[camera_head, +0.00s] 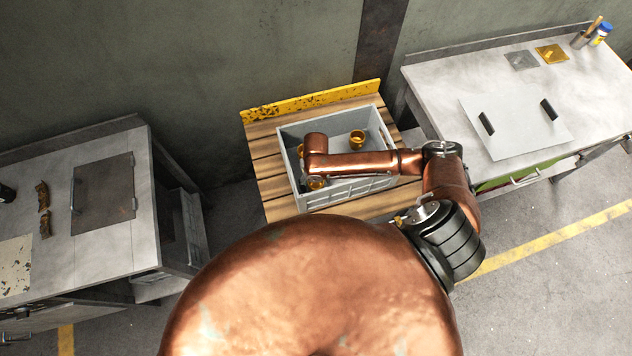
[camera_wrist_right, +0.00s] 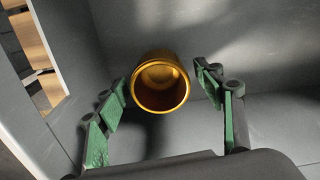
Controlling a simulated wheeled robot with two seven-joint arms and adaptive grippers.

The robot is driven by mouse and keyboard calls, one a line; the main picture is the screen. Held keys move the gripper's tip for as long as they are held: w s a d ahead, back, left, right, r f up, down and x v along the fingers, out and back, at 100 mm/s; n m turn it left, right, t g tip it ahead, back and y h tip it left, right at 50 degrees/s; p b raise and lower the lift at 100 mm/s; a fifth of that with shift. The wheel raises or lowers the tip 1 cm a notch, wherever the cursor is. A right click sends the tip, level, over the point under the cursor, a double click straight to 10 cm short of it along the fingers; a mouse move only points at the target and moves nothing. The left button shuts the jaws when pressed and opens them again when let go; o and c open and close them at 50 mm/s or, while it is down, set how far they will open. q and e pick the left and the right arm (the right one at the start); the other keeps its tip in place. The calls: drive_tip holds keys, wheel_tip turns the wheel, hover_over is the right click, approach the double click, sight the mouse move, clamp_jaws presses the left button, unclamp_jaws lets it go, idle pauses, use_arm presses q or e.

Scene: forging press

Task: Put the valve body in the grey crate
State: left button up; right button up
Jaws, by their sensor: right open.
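The grey crate (camera_head: 287,155) stands on a slatted wooden table. A gold, round, hollow piece that looks like the valve body (camera_wrist_right: 160,82) is inside the crate in the right wrist view, its open end facing the camera. My right gripper (camera_wrist_right: 162,78) is open, with its green-padded fingers on either side of this piece; I see no finger closed on it. In the head view my right arm reaches over the crate and hides part of its inside. Gold pieces show in the crate at its back (camera_head: 357,138) and near its front left (camera_head: 316,183). My left gripper is out of view.
The wooden table (camera_head: 265,165) has a yellow back rail (camera_head: 310,102). A metal bench (camera_head: 430,85) with a handled plate (camera_head: 515,123) stands at the right. Another bench (camera_head: 110,235) stands at the left. The crate walls are close around my right gripper.

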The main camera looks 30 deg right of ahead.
wheel_tip(320, 180, up, 12)
drive_tip(key=shift+r+p, duration=0.15)
drive_tip(key=shift+p, duration=0.25)
idle(0.3)
